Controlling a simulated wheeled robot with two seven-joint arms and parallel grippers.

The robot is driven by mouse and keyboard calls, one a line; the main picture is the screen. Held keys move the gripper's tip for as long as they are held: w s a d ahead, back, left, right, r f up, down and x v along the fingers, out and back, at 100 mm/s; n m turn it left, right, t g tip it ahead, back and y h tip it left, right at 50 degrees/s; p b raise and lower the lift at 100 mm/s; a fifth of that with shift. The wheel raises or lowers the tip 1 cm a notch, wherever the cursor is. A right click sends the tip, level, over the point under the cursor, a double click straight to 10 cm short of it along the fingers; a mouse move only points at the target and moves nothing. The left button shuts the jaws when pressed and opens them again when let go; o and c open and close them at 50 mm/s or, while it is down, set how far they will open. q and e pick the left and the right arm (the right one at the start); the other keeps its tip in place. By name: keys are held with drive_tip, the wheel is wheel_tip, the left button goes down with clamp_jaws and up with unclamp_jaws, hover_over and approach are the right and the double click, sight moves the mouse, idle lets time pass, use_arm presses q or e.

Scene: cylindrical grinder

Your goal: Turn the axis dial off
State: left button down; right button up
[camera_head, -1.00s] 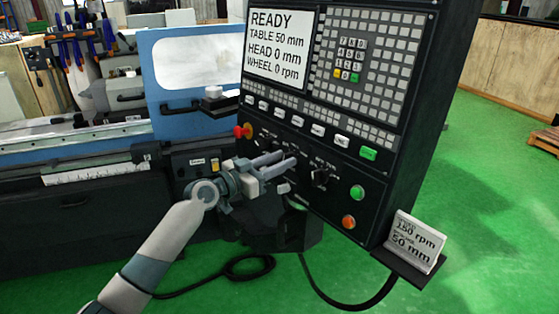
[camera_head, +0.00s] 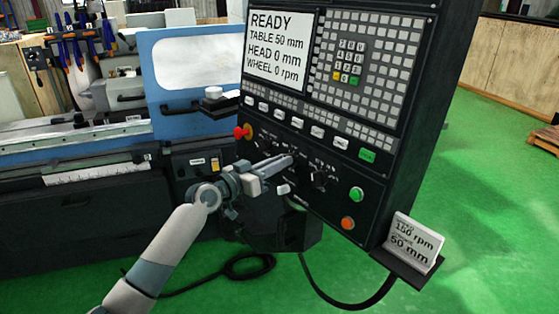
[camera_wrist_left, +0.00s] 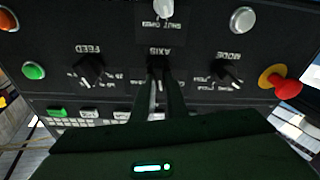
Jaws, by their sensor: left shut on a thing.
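The black axis dial (camera_wrist_left: 157,65) sits on the control panel under its AXIS label in the left wrist view, which shows the panel upside down. My left gripper (camera_head: 289,162) reaches the lower panel in the head view, and its fingers (camera_wrist_left: 158,84) are shut on the axis dial. The fingers hide most of the dial, so its exact setting cannot be read. My right gripper is in neither view.
The feed dial (camera_wrist_left: 90,70) and mode dial (camera_wrist_left: 227,73) flank the axis dial closely. A red emergency button (camera_head: 243,132), a green button (camera_head: 357,193) and an orange button (camera_head: 348,223) are nearby. A sign (camera_head: 416,242) stands at the panel's lower right.

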use_arm(q)
drive_tip(key=n+p, duration=0.2)
drive_tip(key=n, duration=0.1)
drive_tip(key=shift+r+n+t+y, duration=0.15)
drive_tip(key=shift+n+t+y, duration=0.15)
drive_tip(key=shift+y, duration=0.1)
drive_tip(key=shift+n+p, duration=1)
drive_tip(key=shift+n+y, duration=0.3)
drive_tip(key=shift+n, duration=0.2)
drive_tip(key=shift+f, duration=0.2)
drive_tip(key=c, duration=1.8)
unclamp_jaws()
drive_tip(key=shift+o, duration=0.2)
drive_tip(key=shift+a, duration=0.1)
